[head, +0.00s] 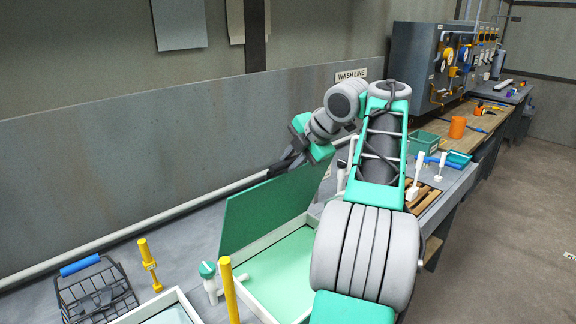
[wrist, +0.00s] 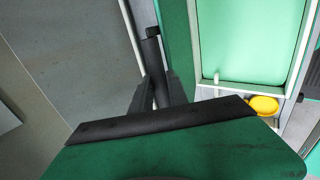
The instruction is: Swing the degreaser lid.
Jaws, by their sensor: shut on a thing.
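The degreaser lid (head: 262,212) is a flat dark green panel. It stands raised and steeply tilted along the wall side of the degreaser tank (head: 312,262), a pale-rimmed tank with a light green inside. In the wrist view the lid (wrist: 178,45) shows as a narrow green strip left of the open tank (wrist: 255,42). My gripper (head: 283,168) is at the lid's upper edge. In the wrist view my gripper's dark fingers (wrist: 160,88) are shut on a black bar-like handle (wrist: 150,48) beside the lid. Part of the handle is hidden by the fingers.
A yellow post (head: 229,291) and a green-topped white fitting (head: 208,275) stand at the tank's near left. A wire basket (head: 98,295) and another yellow post (head: 148,262) are further left. The wall (head: 130,150) runs close behind the lid. Floor at right is clear.

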